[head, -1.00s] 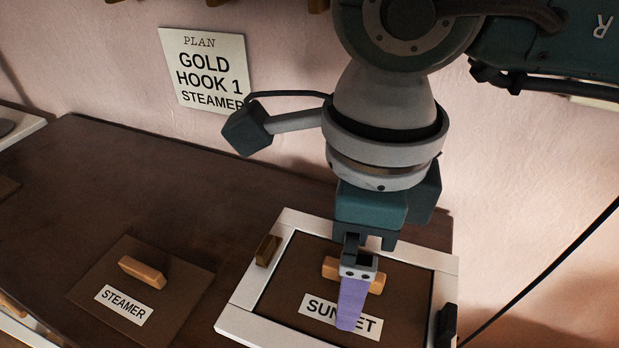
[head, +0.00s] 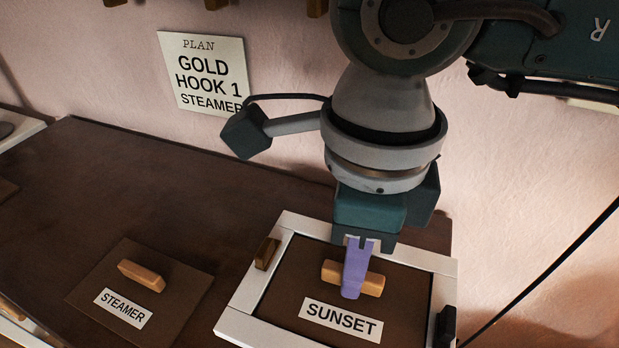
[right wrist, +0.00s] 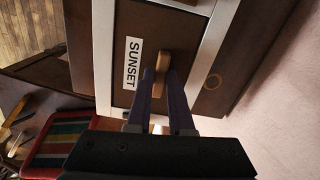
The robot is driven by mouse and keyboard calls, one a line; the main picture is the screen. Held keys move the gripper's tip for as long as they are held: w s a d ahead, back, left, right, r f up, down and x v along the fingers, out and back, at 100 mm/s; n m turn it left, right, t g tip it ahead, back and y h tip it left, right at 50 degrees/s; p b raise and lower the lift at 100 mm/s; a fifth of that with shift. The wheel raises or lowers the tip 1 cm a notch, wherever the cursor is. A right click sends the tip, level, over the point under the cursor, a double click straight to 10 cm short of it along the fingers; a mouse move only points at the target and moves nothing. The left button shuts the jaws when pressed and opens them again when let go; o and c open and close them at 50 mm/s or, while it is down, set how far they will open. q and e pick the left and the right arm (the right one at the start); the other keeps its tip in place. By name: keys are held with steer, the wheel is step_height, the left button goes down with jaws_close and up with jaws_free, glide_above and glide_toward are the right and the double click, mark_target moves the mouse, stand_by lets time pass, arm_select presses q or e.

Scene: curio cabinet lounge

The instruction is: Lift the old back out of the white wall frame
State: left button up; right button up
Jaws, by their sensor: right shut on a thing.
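The white wall frame (head: 440,263) lies face down on the dark cabinet top, near its right end. Its brown old back (head: 290,282), labelled SUNSET (head: 341,319), sits inside the frame. A tan wooden handle (head: 371,285) stands in the middle of the back. My right gripper (head: 353,289) is over the back with its purple fingers shut on the handle. In the right wrist view, the fingers (right wrist: 158,80) are at the handle (right wrist: 164,62), and the white frame (right wrist: 103,60) borders the back. My left gripper is not in view.
A brown turn piece (head: 267,252) sits on the frame's left side and a dark one (head: 446,325) on its right. Another back labelled STEAMER (head: 190,285), with its own handle, lies to the left. A plan card (head: 205,75) hangs on the wall. The cabinet top (head: 130,180) behind is clear.

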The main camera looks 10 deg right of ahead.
jaws_close()
steer(key=shift+r+p, duration=0.4)
steer(key=shift+r, duration=0.15)
steer(key=shift+r, duration=0.25)
stand_by(0.4)
steer(key=shift+r+p, duration=1.4)
steer(key=shift+r, duration=0.3)
